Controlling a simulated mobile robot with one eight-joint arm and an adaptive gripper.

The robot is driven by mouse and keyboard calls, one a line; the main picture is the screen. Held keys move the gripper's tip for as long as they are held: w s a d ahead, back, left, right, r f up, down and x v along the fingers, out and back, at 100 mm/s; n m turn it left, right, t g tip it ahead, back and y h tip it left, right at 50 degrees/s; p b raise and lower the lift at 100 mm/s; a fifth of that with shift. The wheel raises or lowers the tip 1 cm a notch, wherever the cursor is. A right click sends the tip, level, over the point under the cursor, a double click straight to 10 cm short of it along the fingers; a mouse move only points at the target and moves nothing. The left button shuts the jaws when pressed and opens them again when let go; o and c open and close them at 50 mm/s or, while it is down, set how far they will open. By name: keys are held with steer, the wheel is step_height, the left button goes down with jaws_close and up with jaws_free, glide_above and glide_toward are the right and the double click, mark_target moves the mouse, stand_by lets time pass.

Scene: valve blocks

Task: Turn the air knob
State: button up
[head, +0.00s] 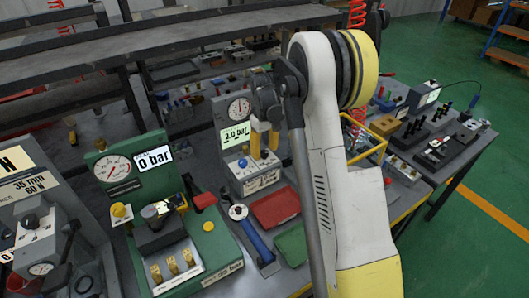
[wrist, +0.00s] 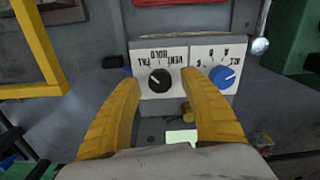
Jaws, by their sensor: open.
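In the wrist view a black knob (wrist: 159,80) sits on a white plate, with upside-down lettering that seems to read HOLD, VENT and FILL. A blue knob (wrist: 223,76) sits on a second plate beside it, to the right. I cannot tell from a label which is the air knob. My gripper (wrist: 162,79) is open, its yellow fingers either side of the black knob; contact cannot be told. In the head view my gripper (head: 264,143) points down at the grey gauge box (head: 232,178), where the blue knob (head: 243,163) shows and the black knob is hidden.
The box carries a round gauge (head: 239,108) and a lit bar display (head: 235,134). A green rig (head: 222,250) with a red-handled lever (head: 204,201) stands to the left. Red (head: 276,208) and green (head: 291,244) trays lie in front. A yellow frame (head: 372,141) stands right.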

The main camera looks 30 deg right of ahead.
mark_target(264, 153)
step_height(264, 153, up, 12)
steer(key=shift+f, duration=0.25)
stand_by(0.3)
steer(key=s+a+r+t, duration=0.3)
steer(key=s+a+r, duration=0.6)
steer(key=s+a, duration=0.3)
steer(key=s+a+f+m+t, duration=0.1)
steer(key=s+a+f+t, duration=0.1)
steer(key=s, duration=0.5)
steer(key=s+a+f+t, duration=0.1)
steer(key=s+a, duration=0.3)
steer(key=s, duration=0.4)
steer(key=shift+s+a+f+m+t+b, duration=0.2)
steer(key=shift+f+m+t+b, duration=0.25)
steer(key=shift+t, duration=0.15)
